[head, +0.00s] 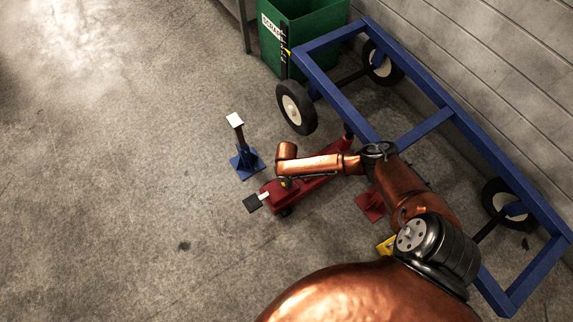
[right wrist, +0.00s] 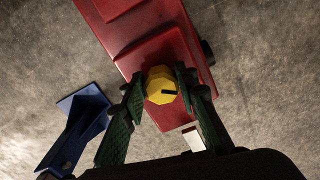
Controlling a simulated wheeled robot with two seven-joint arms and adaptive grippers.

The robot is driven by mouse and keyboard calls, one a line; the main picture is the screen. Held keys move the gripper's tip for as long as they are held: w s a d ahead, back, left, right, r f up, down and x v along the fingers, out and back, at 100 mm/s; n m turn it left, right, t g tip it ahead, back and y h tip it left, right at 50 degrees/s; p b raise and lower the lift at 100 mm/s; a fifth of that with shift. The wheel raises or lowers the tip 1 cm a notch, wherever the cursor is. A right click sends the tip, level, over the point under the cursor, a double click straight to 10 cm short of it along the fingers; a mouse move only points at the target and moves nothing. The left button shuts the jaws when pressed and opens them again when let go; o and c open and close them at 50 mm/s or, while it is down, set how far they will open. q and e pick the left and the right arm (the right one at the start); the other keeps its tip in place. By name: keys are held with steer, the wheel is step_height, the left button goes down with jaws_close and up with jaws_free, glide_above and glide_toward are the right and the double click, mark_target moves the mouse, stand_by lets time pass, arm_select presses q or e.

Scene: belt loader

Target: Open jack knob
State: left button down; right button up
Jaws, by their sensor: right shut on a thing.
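The red floor jack (head: 312,186) lies on the concrete beside the blue frame, partly covered by my right arm in the head view. Its red body (right wrist: 150,40) also fills the top of the right wrist view. The yellow jack knob (right wrist: 160,85), with a dark slot-like mark, sits at the near end of the jack body. My right gripper (right wrist: 161,83) has its two green-padded fingers on either side of the knob and is shut on it. In the head view, my right gripper (head: 286,182) is small and mostly hidden under the wrist. My left gripper is out of view.
A blue jack stand (head: 245,160) stands just left of the jack. A red stand (head: 370,207) is to its right. The blue wheeled frame (head: 440,118) runs along the wall, with a green bin (head: 305,25) behind. The floor at left is clear.

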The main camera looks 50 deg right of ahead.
steer(key=n, duration=0.3)
steer(key=shift+w, duration=0.1)
steer(key=shift+d+n, duration=0.1)
steer(key=shift+n, duration=0.6)
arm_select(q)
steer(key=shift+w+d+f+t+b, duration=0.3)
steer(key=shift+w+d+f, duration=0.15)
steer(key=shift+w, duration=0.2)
arm_select(e)
steer(key=shift+w+n, duration=0.1)
steer(key=shift+n, duration=1.2)
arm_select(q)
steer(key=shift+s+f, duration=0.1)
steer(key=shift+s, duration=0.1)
arm_select(e)
steer(key=o, duration=1.1)
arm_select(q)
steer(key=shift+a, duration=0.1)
arm_select(e)
steer(key=shift+o, duration=0.2)
steer(key=shift+r, duration=0.1)
step_height(320, 180, up, 12)
